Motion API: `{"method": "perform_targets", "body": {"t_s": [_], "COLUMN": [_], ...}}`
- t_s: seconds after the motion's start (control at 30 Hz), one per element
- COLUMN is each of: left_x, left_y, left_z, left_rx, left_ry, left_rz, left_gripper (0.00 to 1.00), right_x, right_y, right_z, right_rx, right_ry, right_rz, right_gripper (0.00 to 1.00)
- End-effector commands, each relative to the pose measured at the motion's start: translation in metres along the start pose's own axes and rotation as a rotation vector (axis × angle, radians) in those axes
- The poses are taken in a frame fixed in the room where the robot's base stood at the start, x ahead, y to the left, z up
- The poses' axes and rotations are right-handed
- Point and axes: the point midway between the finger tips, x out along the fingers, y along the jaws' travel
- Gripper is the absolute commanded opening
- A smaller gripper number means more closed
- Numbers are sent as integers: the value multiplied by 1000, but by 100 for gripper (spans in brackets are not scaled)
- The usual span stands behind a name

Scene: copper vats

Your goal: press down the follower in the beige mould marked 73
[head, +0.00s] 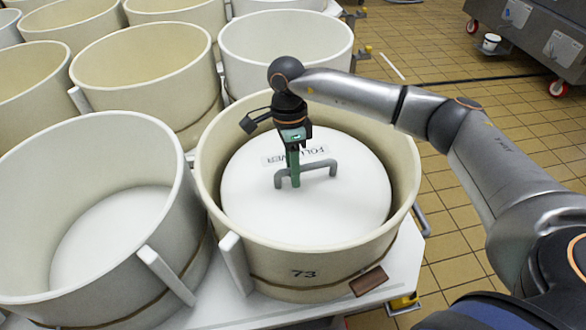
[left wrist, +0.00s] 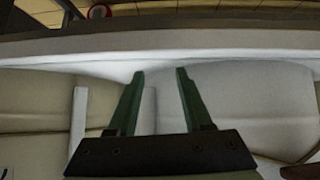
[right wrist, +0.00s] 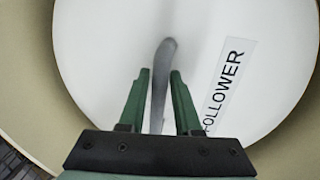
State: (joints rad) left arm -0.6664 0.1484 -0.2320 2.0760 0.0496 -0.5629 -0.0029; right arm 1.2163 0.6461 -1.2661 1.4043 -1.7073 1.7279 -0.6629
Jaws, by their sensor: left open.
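The beige mould marked 73 (head: 304,272) stands upright at the front middle of the head view. The white follower (head: 250,205) lies inside it, below the rim, with its label and grey handle (head: 334,173) facing up. In the right wrist view the handle (right wrist: 164,60) runs between the fingers, beside the FOLLOWER label (right wrist: 224,86). My right gripper (head: 294,183) points down at the handle's left part, its fingers closed in around the bar. My left gripper (left wrist: 160,75) shows only in its wrist view, open with nothing between its fingers.
A white mould (head: 95,135) stands close on the left, and several beige and white moulds stand behind. All share a white table (head: 215,310). Tiled floor (head: 460,240) is open to the right; a grey wheeled machine (head: 545,35) stands at the far right.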

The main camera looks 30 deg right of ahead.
Motion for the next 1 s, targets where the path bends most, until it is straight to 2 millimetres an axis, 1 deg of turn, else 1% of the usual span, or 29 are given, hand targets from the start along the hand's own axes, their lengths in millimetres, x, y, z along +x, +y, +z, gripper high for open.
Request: {"method": "perform_targets", "body": {"t_s": [0.03, 0.27, 1.0], "left_x": [0, 0, 1], "left_y": [0, 0, 1], "left_z": [0, -1, -2], "left_rx": [0, 1, 2], "left_ry": [0, 2, 3], "left_rz": [0, 0, 2], "left_gripper": [50, 50, 50], "right_x": [0, 0, -1], "right_y": [0, 0, 0], "right_z": [0, 0, 0], "right_rx": [0, 0, 0], "right_ry": [0, 0, 0], "right_rz": [0, 0, -1], "right_gripper": [26, 0, 0]}}
